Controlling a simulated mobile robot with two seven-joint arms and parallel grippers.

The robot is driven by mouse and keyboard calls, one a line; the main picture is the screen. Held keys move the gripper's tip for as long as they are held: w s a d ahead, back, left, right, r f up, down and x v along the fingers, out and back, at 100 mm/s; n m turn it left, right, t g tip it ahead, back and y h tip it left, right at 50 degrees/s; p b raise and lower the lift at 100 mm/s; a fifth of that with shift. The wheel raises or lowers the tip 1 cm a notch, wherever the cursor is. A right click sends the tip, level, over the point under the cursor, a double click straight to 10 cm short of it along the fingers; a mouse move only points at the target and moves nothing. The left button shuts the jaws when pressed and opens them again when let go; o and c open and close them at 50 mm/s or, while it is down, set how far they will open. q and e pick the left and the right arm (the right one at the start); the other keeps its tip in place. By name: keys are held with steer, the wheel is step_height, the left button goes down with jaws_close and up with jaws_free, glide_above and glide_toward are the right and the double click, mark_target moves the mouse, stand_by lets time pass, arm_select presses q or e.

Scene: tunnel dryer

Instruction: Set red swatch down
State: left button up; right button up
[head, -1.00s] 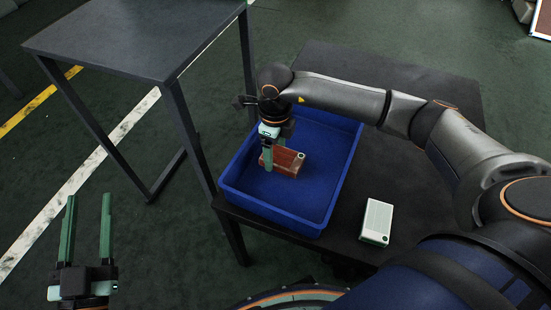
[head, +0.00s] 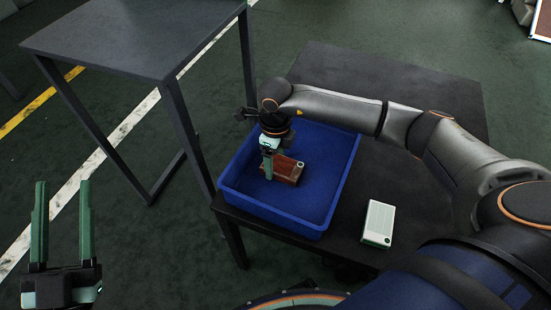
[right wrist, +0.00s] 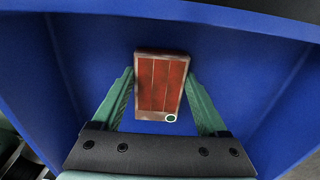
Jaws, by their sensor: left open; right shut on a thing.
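The red swatch (head: 287,168) is a reddish-brown block with a pale round mark at one corner, inside the blue tray (head: 268,206). My right gripper (head: 268,172) reaches down into the tray and is shut on the swatch. In the right wrist view the red swatch (right wrist: 160,85) sits between the two green fingers of my right gripper (right wrist: 160,88), over the blue floor. I cannot tell whether the swatch touches the tray floor. My left gripper (head: 62,222) is open and empty at the lower left, away from the tables.
A white and green box (head: 378,222) lies on the dark table (head: 432,92) to the right of the tray. A second, higher dark table (head: 135,38) stands at the upper left. The tray's front and right floor is bare.

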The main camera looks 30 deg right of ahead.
mark_target(275, 162)
arm_select(q)
steer(key=shift+r, duration=0.1)
arm_select(e)
steer(key=o, duration=1.3)
steer(key=shift+c, duration=0.2)
steer(key=shift+r, duration=0.15)
step_height(275, 162, up, 5)
steer(key=shift+r+p, duration=0.15)
steer(key=shift+p, duration=0.7)
arm_select(q)
step_height(275, 162, down, 16)
steer(key=w+a+n+g+y+p, duration=0.1)
steer(key=n+g+y, duration=0.3)
steer(key=g, duration=0.2)
steer(key=shift+w+y, duration=0.3)
steer(key=shift+y, duration=0.1)
arm_select(e)
step_height(275, 162, up, 7)
